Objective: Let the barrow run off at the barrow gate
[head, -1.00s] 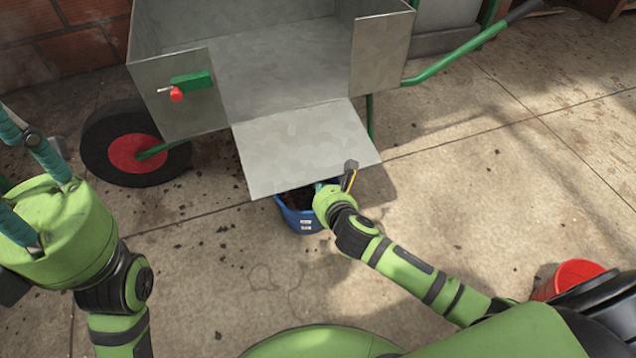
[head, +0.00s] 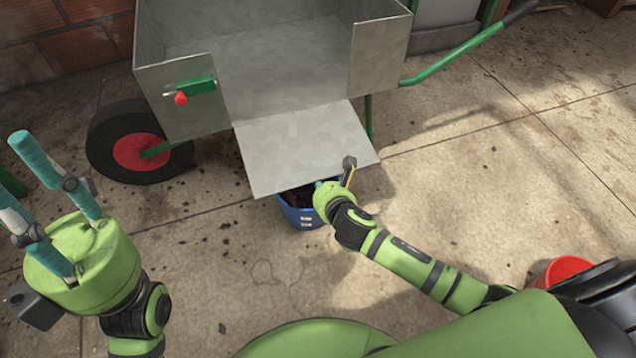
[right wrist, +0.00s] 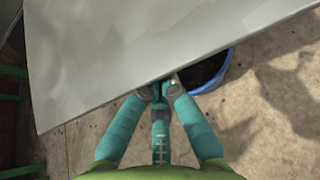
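The metal barrow (head: 178,95) stands at the top with its barrow gate (head: 305,145) swung down and outward as a sloping flap. The gate also fills the upper left of the right wrist view (right wrist: 120,50). A green latch with a red knob (head: 181,98) is on the front panel left of the opening. My right gripper (head: 320,186) is at the gate's lower edge. In the right wrist view its fingers meet at that edge (right wrist: 160,90); whether they pinch it is unclear. My left gripper (head: 10,172) is at the far left, open and empty, fingers pointing up.
A blue bucket (head: 303,218) with dark contents stands partly under the gate. A red bucket (head: 567,270) is at the lower right, partly behind my arm. The barrow's wheel (head: 135,150) and brick wall (head: 60,40) are at the left. Open concrete floor lies to the right.

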